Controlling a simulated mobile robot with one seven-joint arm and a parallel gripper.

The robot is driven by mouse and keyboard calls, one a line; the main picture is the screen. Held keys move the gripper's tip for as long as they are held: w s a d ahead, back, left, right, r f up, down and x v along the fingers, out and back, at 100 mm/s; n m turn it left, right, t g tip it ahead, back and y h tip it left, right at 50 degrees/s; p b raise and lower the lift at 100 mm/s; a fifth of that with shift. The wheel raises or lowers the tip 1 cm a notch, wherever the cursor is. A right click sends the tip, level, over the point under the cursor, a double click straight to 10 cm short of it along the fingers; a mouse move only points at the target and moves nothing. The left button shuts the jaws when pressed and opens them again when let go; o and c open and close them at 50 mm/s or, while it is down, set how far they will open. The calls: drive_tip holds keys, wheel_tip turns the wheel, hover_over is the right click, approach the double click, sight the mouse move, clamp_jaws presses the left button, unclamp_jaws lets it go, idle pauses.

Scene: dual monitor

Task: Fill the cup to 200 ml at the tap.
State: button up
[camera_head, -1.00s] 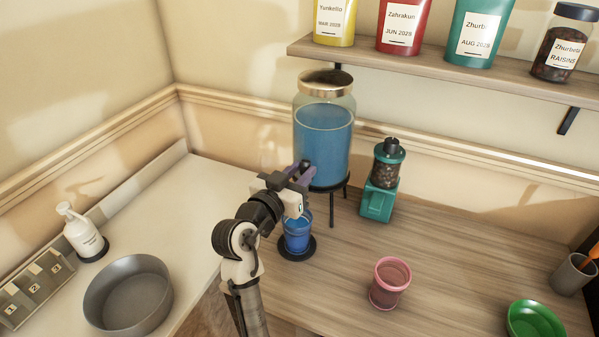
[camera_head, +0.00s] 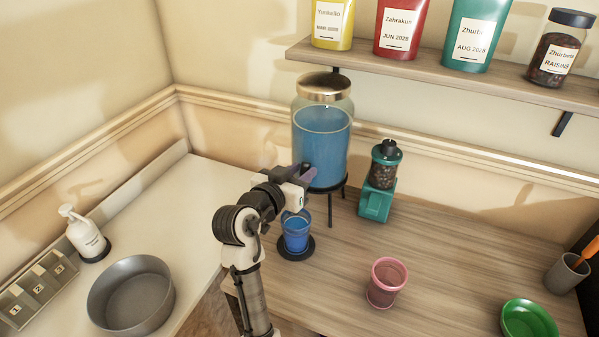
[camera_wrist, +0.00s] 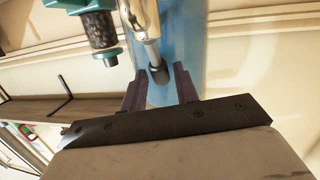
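A glass dispenser (camera_head: 322,140) with a metal lid holds blue liquid and stands on a dark stand. In the wrist view, its metal tap (camera_wrist: 150,30) has a dark-tipped lever (camera_wrist: 159,74). The blue cup (camera_head: 296,233) stands upright on a round dark coaster (camera_head: 297,252), below and in front of the dispenser. I cannot read the liquid level in the cup. My gripper (camera_head: 306,172) is at the front of the dispenser, above the cup. In the wrist view my gripper (camera_wrist: 160,82) is open, with the lever tip between its fingers. Contact cannot be told.
A teal grinder (camera_head: 380,185) stands right of the dispenser. A pink cup (camera_head: 387,282) and a green bowl (camera_head: 528,321) are nearer the front right. A grey basin (camera_head: 130,297) and a soap bottle (camera_head: 84,235) are on the left counter. A shelf (camera_head: 440,78) runs above.

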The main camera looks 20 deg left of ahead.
drive_tip(key=shift+o, duration=0.9)
drive_tip(key=shift+s, duration=0.15)
drive_tip(key=b+v, duration=0.4)
drive_tip(key=v, duration=0.9)
drive_tip(key=shift+s, duration=0.2)
drive_tip(key=shift+a, duration=0.1)
